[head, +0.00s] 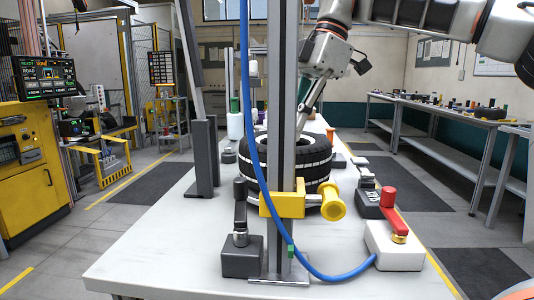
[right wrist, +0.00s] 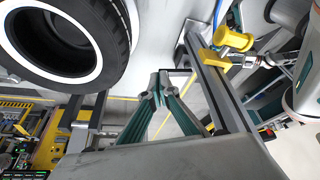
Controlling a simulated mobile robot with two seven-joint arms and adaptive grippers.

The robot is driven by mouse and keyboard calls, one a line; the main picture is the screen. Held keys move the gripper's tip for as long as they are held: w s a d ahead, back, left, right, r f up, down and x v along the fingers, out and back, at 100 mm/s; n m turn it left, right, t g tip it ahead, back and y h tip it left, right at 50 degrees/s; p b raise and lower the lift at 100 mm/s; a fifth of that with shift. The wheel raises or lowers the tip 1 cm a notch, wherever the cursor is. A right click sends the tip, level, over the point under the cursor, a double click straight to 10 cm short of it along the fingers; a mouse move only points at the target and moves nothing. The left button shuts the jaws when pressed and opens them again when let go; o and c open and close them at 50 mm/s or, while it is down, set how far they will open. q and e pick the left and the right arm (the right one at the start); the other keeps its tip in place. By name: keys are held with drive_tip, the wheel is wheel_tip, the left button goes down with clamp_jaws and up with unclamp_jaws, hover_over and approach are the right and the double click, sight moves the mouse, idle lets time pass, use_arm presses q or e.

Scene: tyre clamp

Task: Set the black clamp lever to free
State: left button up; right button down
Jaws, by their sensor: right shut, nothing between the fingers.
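In the head view a black lever (head: 240,203) stands upright on a silver collar above a dark grey box (head: 241,259), at the near left of the table, left of the metal post. A black tyre (head: 312,160) with white stripes lies flat behind the post. A yellow clamp (head: 283,205) with a round knob sits on the post; it also shows in the right wrist view (right wrist: 232,40). My right gripper (head: 301,130) is over the tyre, pointing down, away from the black lever. In the right wrist view its fingers (right wrist: 160,92) meet, empty. My left gripper is out of view.
A red lever (head: 389,212) stands on a white box (head: 394,247) at the table's right. A blue hose (head: 263,185) hangs in front of the post and curves to that box. A dark switch box (head: 369,203) stands behind it. The table's front left (head: 150,262) is clear.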

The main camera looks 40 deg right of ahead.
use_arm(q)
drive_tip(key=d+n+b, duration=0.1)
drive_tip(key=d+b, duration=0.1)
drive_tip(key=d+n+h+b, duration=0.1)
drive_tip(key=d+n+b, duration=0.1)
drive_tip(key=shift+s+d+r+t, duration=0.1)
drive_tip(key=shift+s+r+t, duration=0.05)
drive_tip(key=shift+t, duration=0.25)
use_arm(e)
drive_tip(key=w+a+f, duration=0.3)
drive_tip(key=a+f, duration=0.3)
drive_tip(key=f, duration=0.2)
drive_tip(key=shift+a+f, duration=0.25)
drive_tip(key=shift+a, duration=0.1)
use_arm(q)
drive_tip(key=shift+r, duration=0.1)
